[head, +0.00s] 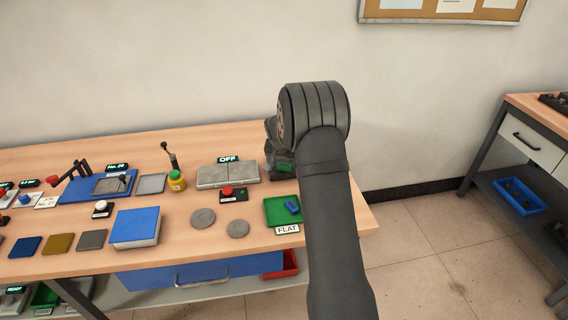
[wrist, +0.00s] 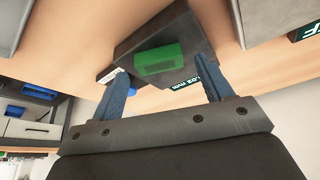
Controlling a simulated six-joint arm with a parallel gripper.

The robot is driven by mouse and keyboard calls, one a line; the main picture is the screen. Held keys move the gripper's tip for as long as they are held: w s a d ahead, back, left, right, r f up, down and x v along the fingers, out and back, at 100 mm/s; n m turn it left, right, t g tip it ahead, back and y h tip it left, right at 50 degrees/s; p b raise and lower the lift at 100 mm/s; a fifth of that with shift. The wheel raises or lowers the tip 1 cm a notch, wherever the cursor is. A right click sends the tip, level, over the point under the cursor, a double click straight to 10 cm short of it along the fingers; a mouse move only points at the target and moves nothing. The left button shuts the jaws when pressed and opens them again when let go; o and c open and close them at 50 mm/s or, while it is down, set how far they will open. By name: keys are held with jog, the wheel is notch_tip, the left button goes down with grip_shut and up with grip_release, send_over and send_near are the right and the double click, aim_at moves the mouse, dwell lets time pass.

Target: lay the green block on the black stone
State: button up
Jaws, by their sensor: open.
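The green block (wrist: 158,60) lies on the flat top of the black stone (wrist: 150,36), inside its edges, in the wrist view. In the head view the green block (head: 285,168) and the black stone (head: 277,174) show partly, just left of my arm. My gripper (wrist: 160,66) is open, with one finger on each side of the green block. A gap shows between the block and each finger. The head view mostly hides my gripper behind my arm.
A green tray marked FLAT (head: 272,217) holds a blue block (head: 292,206) in front of the stone. A grey plate unit marked OFF (head: 228,174) stands to the left. A red-button box (head: 233,195) and grey discs (head: 203,218) are near. The table's right edge is close.

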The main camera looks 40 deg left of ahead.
jog(key=v, duration=1)
jog(key=shift+r, duration=0.35)
jog(key=shift+f, duration=0.1)
jog(key=x, duration=1.2)
jog(key=shift+s+d, duration=0.1)
notch_tip(320, 180, up, 2)
jog(key=shift+r, duration=0.7)
